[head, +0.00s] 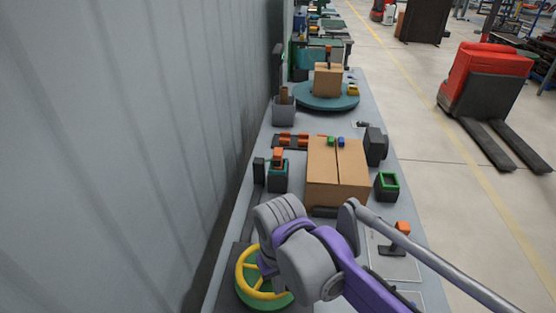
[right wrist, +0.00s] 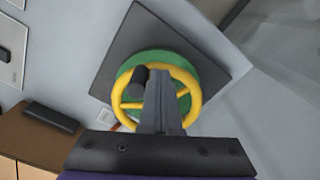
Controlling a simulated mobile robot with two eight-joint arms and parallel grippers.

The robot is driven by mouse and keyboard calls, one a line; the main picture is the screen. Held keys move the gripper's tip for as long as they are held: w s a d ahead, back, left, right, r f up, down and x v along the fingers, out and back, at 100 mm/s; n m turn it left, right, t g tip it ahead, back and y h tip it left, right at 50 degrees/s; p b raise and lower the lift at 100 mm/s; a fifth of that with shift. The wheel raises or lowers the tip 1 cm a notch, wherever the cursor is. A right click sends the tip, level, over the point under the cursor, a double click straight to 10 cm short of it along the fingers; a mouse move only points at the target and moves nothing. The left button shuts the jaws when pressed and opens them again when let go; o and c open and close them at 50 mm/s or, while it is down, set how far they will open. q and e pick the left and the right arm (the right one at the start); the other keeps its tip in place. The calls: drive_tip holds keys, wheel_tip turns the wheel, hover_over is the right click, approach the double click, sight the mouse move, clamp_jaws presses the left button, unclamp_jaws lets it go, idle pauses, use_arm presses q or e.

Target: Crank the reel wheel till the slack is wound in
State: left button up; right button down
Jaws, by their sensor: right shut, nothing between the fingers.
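The reel wheel (head: 241,272) is a yellow spoked ring over a green drum (head: 266,302), at the bottom centre-left of the head view. It also shows in the right wrist view (right wrist: 196,95), on a dark square plate (right wrist: 118,62). A dark crank knob (right wrist: 139,77) stands on its rim, just left of my fingers. My right gripper (right wrist: 161,78) is shut and empty, its fingers over the wheel beside the knob; I cannot tell whether they touch it. In the head view my right arm hides part of the wheel. My left gripper is out of view.
A large cardboard box (head: 338,170) stands on the bench beyond my arm, with a green-rimmed bin (head: 387,185) to its right. A teal turntable (head: 318,99) carries a smaller box. A grey corrugated wall (head: 150,140) closes the left side. A red pallet truck (head: 487,75) stands at right.

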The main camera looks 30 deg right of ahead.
drive_tip(key=shift+w+d, duration=0.2)
drive_tip(key=shift+d, duration=0.7)
drive_tip(key=shift+w+d, duration=0.2)
drive_tip(key=shift+d, duration=0.7)
drive_tip(key=shift+w+d, duration=1.25)
drive_tip(key=shift+d, duration=0.1)
drive_tip(key=shift+w+d, duration=0.25)
drive_tip(key=shift+w, duration=0.6)
drive_tip(key=shift+w+d, duration=0.25)
drive_tip(key=shift+w, duration=0.6)
